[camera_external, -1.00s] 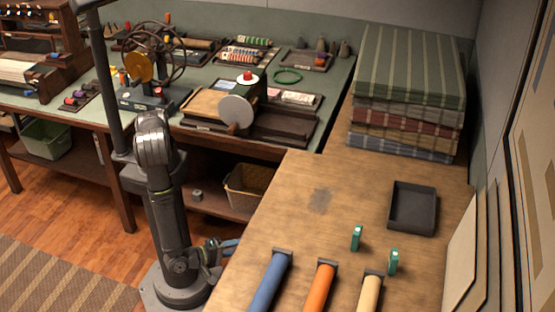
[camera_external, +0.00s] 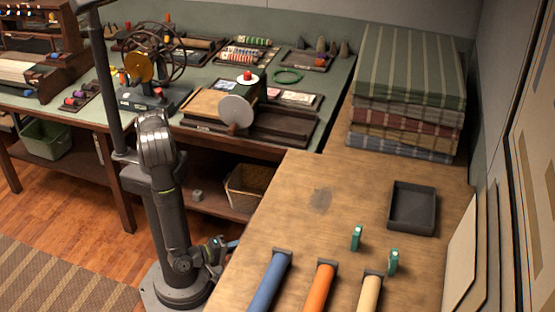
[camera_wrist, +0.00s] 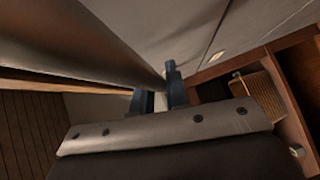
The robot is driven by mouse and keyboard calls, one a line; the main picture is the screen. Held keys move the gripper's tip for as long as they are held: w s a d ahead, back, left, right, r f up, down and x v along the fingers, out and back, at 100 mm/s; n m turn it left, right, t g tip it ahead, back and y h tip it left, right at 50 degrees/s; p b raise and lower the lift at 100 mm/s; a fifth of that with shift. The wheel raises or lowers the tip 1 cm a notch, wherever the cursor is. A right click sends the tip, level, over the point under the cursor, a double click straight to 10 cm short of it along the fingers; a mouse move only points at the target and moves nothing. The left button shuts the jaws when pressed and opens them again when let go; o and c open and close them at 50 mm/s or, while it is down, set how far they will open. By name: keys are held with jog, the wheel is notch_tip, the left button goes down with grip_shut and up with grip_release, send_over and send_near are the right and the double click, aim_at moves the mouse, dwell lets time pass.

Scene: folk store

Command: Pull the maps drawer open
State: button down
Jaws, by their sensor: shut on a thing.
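In the wrist view my gripper (camera_wrist: 159,90) shows as two blue fingers close together at the edge of a pale drawer front (camera_wrist: 105,105). They are shut on a small part between them, which looks like the drawer's handle but is mostly hidden. I cannot read any label that says maps. In the external view my gripper (camera_external: 228,246) is low at the left edge of the wooden worktop, which hides the drawer fronts and the thing held.
The wooden worktop (camera_external: 300,215) carries fabric rolls, a dark tray (camera_external: 412,208) and a stack of folded cloth (camera_external: 410,70). The wrist view shows a wooden compartment with a tan ribbed thing (camera_wrist: 262,95) at right. Open floor (camera_external: 85,215) lies left of my base.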

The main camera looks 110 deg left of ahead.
jog(key=s, duration=3.1)
jog(key=c, duration=1.4)
grip_release()
jog(key=shift+c, duration=0.2)
jog(key=shift+d, duration=0.1)
jog(key=v, duration=1.7)
jog(key=shift+d, duration=0.15)
